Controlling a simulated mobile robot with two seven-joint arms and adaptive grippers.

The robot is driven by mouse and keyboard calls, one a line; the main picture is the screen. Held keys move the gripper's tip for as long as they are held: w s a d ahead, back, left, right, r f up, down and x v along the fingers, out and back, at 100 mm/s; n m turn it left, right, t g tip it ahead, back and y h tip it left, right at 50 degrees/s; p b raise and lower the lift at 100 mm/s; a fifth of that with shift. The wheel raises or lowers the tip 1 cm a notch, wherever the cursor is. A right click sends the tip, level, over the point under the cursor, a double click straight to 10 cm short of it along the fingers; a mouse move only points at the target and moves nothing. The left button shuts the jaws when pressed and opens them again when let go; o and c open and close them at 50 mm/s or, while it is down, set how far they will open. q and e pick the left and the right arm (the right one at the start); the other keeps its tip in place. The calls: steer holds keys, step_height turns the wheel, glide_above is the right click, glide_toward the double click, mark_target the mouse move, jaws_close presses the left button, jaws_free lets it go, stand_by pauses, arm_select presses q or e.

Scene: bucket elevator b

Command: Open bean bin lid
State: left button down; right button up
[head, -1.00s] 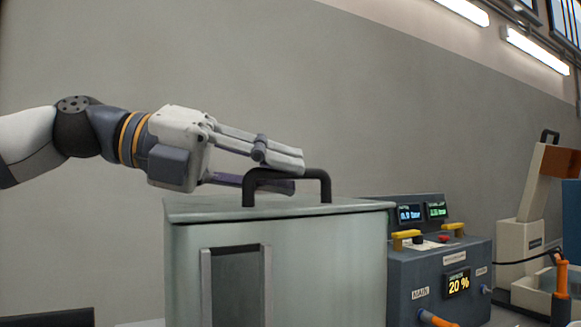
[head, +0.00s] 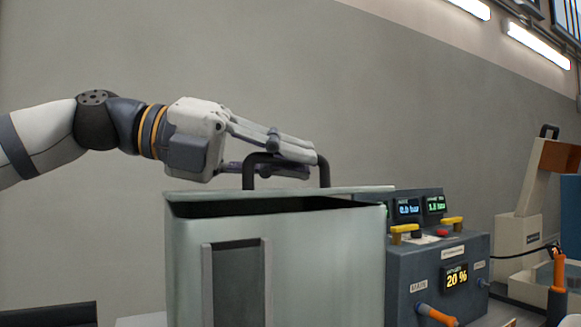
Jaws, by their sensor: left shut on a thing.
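The bean bin (head: 315,250) is a pale grey-green box with a window strip on its front, in the lower middle of the head view. Its lid (head: 345,190) shows as a thin edge at the rear of the top, and a dark opening shows in front of and below it. The lid's black handle (head: 324,172) stands up from it. My left gripper (head: 297,162) comes in from the left and is shut on the handle, with a finger on either side of its top bar. My right gripper is not in view.
A blue-grey control box (head: 432,280) with yellow handles, small screens and a "20 %" display stands close to the bin's right side. A beige machine (head: 517,240) and orange-handled parts (head: 559,275) are further right.

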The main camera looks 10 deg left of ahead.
arm_select(q)
steer(key=w+a+r+n+h, duration=0.2)
steer(key=w+a+r+n, duration=0.1)
steer(key=r, duration=0.7)
steer(key=shift+w+a+n+p, duration=0.15)
steer(key=shift+w+n+p, duration=0.25)
steer(key=shift+w+n, duration=0.65)
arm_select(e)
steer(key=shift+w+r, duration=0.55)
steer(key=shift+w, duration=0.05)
arm_select(q)
steer(key=shift+s, duration=0.15)
